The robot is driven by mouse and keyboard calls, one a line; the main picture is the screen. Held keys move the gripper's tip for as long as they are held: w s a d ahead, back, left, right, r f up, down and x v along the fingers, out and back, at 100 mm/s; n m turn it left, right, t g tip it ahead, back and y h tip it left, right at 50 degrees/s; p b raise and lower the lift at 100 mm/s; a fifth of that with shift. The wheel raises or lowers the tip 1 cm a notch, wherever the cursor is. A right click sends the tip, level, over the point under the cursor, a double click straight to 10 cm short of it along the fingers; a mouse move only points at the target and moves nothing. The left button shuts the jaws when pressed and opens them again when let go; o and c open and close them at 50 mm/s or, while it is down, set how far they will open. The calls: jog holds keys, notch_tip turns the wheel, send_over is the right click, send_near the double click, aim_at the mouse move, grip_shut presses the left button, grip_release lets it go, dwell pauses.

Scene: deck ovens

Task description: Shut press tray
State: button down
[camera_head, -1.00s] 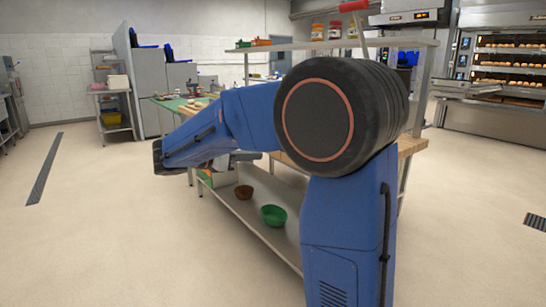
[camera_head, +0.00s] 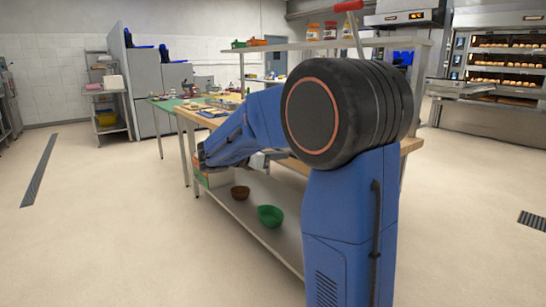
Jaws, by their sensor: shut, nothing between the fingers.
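My blue arm folds out to the left from its big black joint. My gripper (camera_head: 203,157) is the small dark end of the arm, at the left corner of the wooden-topped table. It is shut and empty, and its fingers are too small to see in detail. I cannot make out a press tray for certain. Tall grey cabinet-like machines (camera_head: 165,80) with blue parts on top stand at the back left, well apart from my gripper. Whether one of them is the press, I cannot tell.
The table has a lower shelf (camera_head: 275,232) with a brown bowl (camera_head: 240,192) and a green bowl (camera_head: 270,216). A deck oven (camera_head: 500,75) stands at the back right. The floor at left is clear.

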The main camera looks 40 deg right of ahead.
jog(key=shift+d, duration=0.2)
jog(key=x, duration=0.3)
jog(key=r+x, duration=0.1)
jog(key=x, duration=0.4)
jog(key=shift+d+r, duration=0.35)
jog(key=shift+d, duration=0.2)
